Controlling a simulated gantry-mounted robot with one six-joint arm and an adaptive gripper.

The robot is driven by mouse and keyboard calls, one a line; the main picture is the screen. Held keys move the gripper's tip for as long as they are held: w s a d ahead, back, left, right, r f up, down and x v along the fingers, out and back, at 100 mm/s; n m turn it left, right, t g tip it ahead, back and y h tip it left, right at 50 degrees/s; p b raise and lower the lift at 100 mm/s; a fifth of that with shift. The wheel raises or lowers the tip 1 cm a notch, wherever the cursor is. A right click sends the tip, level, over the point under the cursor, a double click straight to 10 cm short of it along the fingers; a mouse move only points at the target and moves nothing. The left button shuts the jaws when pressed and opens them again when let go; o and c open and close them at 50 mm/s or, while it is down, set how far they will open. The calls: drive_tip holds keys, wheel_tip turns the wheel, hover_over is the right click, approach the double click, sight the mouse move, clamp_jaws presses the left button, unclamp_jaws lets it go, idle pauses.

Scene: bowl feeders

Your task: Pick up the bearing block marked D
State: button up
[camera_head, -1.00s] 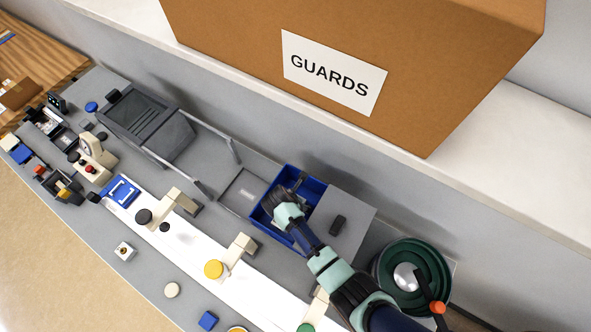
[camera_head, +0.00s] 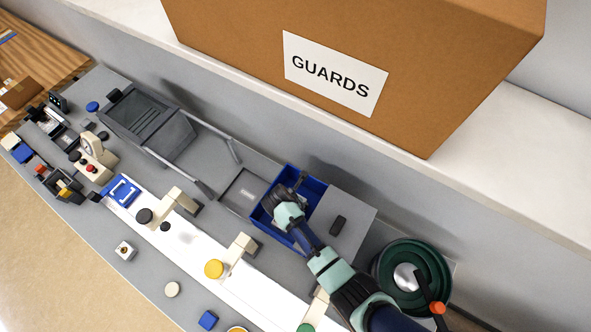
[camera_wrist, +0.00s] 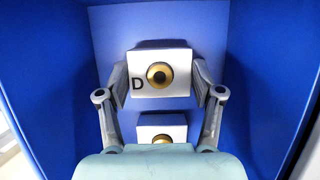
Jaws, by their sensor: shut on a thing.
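The bearing block marked D (camera_wrist: 178,85) is a white block with a brass ring around a dark hole. In the wrist view it sits between the two fingertips of my gripper (camera_wrist: 162,82), which are shut on its left and right sides. The letter D shows at its left. A second white block (camera_wrist: 150,133) with a brass ring shows nearer my palm, partly hidden by it. Both are inside the blue bin (camera_wrist: 262,60). In the head view my gripper (camera_head: 284,200) reaches into the blue bin (camera_head: 313,189), and the arm hides the blocks.
A grey panel (camera_head: 350,213) with a dark handle adjoins the bin's right side. A green bowl feeder (camera_head: 440,265) stands further right. A large box marked GUARDS (camera_head: 440,60) is on the shelf behind. A white strip with posts (camera_head: 185,240) runs along the bench.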

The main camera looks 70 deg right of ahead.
wheel_tip(320, 180, up, 19)
drive_tip(key=p, duration=0.2)
drive_tip(key=shift+r, duration=0.2)
